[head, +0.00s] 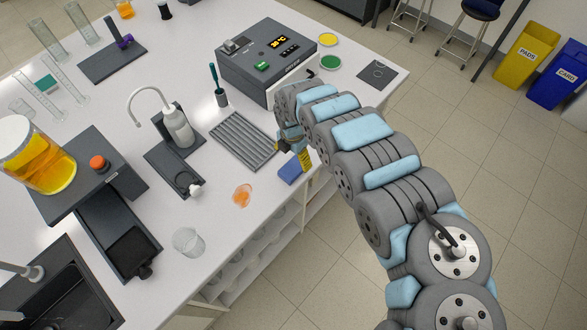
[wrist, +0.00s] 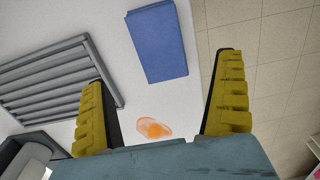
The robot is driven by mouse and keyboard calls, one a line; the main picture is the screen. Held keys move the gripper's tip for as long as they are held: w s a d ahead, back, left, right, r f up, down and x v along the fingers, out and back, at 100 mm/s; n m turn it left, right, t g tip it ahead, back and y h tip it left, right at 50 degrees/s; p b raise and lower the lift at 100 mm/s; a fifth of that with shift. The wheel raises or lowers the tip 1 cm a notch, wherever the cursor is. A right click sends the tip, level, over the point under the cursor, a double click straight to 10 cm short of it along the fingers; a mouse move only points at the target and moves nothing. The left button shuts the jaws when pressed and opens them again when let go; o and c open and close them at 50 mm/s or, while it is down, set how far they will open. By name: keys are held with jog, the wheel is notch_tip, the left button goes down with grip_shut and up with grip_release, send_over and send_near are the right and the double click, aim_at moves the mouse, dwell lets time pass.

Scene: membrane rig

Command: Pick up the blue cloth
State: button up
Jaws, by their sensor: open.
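The blue cloth (wrist: 157,44) is a flat folded rectangle on the white worktop, close to its edge. It shows at the top of the wrist view, beyond the fingertips and between their lines. In the head view the cloth (head: 292,168) lies just below the end of my arm. My gripper (wrist: 165,75) is open, with two yellow ribbed fingers spread wide and nothing between them. In the head view my gripper (head: 292,148) is above the worktop beside the cloth, and the arm partly hides it.
A grey slatted rack (head: 243,140) lies left of the cloth. An orange translucent piece (head: 242,195) lies nearer the front, also visible in the wrist view (wrist: 153,129). A grey instrument box (head: 266,60) stands behind. The worktop (head: 262,218) ends just right of the cloth, with floor beyond.

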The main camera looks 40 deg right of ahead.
aim_at(294, 167)
jog(key=shift+d+f, duration=0.1)
jog(key=shift+f, duration=3.6)
jog(key=c, duration=1.2)
